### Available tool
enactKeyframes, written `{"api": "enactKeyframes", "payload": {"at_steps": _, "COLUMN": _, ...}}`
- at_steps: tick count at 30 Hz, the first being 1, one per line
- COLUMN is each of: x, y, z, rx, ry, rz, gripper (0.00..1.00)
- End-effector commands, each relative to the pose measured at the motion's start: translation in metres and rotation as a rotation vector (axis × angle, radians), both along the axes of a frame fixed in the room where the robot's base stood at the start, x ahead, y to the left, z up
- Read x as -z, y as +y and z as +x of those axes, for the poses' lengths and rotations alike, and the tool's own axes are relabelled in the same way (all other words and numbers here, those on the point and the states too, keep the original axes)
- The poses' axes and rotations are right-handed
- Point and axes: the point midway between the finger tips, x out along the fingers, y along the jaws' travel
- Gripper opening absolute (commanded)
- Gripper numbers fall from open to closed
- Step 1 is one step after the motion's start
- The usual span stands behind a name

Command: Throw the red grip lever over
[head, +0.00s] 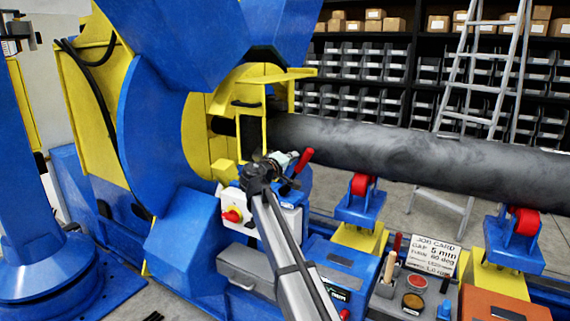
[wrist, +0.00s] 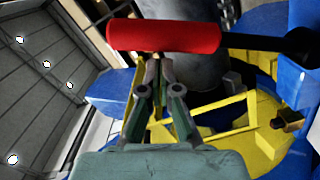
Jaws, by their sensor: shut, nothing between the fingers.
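The red grip lever (head: 303,161) has a red handle on a dark rod and stands tilted by the small control box, in front of the pipe. In the wrist view its red handle (wrist: 165,37) lies across the top, with the dark rod running right. My gripper (head: 287,158) is just left of the handle in the head view. In the wrist view my gripper (wrist: 155,65) has its fingers closed together, with tips at the lower edge of the handle. The fingers are not around it. I cannot tell whether they touch it.
The blue and yellow positioner (head: 150,120) holds a long dark pipe (head: 420,152), carried by red rollers (head: 360,184). A red knob (head: 232,215) sits on the control box left of my arm. A tool tray (head: 412,292) and job card (head: 433,254) stand at lower right.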

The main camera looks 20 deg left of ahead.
Motion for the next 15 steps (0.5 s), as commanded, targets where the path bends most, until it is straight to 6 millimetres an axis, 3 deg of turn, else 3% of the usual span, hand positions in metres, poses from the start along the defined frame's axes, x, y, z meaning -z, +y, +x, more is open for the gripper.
{"api": "enactKeyframes", "payload": {"at_steps": 15, "x": 0.005, "y": -0.014, "z": -0.004, "rx": 0.004, "ry": 0.003, "rz": -0.003, "gripper": 0.00}}
